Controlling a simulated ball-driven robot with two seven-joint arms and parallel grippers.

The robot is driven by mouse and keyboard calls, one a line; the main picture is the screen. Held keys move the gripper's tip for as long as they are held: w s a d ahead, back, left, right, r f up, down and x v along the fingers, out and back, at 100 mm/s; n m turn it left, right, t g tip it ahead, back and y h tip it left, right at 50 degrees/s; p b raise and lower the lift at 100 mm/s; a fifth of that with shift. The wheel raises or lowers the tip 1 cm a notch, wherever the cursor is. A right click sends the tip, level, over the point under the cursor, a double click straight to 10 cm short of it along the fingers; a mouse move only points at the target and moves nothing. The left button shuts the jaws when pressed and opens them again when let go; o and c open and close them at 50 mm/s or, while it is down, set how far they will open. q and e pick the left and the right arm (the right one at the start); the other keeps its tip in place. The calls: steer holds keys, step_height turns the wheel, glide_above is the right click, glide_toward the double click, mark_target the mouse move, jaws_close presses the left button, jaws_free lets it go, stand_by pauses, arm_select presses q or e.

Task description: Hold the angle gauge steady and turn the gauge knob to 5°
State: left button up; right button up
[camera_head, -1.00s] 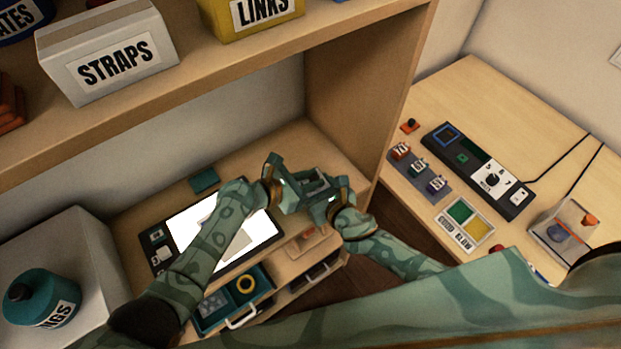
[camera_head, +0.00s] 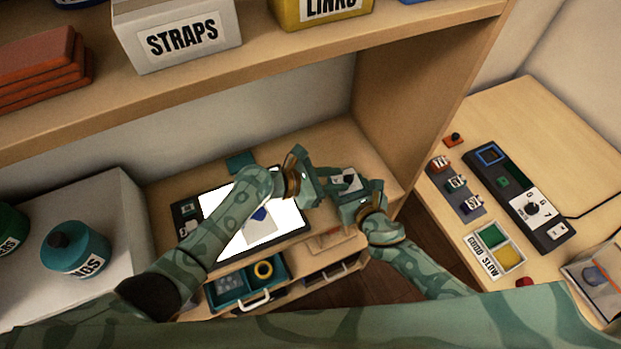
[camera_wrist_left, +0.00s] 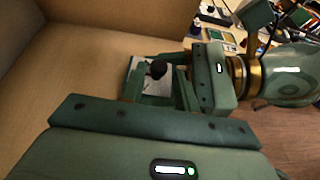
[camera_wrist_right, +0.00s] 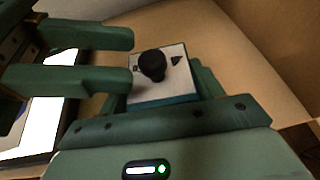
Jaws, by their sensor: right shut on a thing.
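The angle gauge is a small box with a white face, a black knob and a dark pointer mark (camera_wrist_right: 176,60). It shows between my grippers in the head view (camera_head: 345,182), and also in the left wrist view (camera_wrist_left: 150,84). My right gripper (camera_head: 352,192) is shut on the gauge's sides and holds it above the bench. My left gripper (camera_wrist_right: 130,58) is open, its two fingers apart, with their tips close beside the black knob (camera_wrist_right: 152,66). Whether they touch it I cannot tell. The scale is too small to read.
A tablet with a lit screen (camera_head: 225,207) lies on the bench behind my left arm. A teal drawer (camera_head: 235,299) stands open below. A wooden side panel (camera_head: 410,85) rises right of the grippers.

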arm_select(q)
steer(key=v, duration=0.9)
steer(key=shift+f, duration=0.1)
arm_select(e)
steer(key=o, duration=1.1)
